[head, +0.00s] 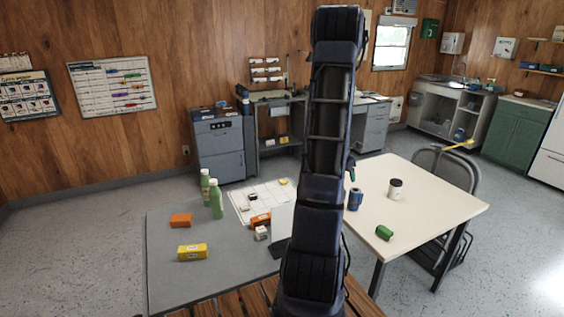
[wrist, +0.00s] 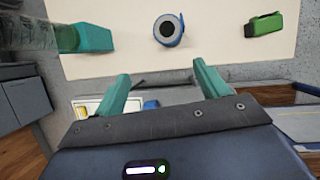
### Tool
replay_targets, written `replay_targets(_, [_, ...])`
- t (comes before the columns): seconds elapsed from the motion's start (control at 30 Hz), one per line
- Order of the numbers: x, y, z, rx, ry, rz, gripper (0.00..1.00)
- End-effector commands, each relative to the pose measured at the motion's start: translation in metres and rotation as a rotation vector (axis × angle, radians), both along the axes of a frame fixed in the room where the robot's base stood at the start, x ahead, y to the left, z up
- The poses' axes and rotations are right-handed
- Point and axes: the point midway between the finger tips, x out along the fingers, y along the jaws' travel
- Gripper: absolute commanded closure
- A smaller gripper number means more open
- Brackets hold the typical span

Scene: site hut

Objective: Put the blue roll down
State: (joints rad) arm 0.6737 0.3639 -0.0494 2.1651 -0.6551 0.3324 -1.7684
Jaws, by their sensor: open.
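The blue roll (head: 355,199) stands upright on the cream table, just right of my arm in the head view. In the wrist view the blue roll (wrist: 168,41) is seen from its end, with a pale ring and dark core, resting on the table top (wrist: 215,40). My gripper (wrist: 162,80) is open, with its two teal fingers apart and nothing held between them. The roll lies beyond the fingertips in the wrist view, apart from them. In the head view my arm hides most of the gripper.

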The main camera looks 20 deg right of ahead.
Motion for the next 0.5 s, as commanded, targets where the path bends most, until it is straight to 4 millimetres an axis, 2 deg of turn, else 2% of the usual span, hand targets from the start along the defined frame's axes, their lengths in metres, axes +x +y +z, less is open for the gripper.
replay_targets(0.03, [0.005,0.016,0.02,0.0,-0.034,-0.042,0.26])
replay_targets(0.1, [0.008,0.037,0.042,0.009,-0.079,-0.116,0.26])
replay_targets(0.27, [0.009,0.087,0.087,0.041,-0.177,-0.28,0.26])
replay_targets(0.5, [-0.003,0.164,0.145,0.117,-0.319,-0.518,0.26])
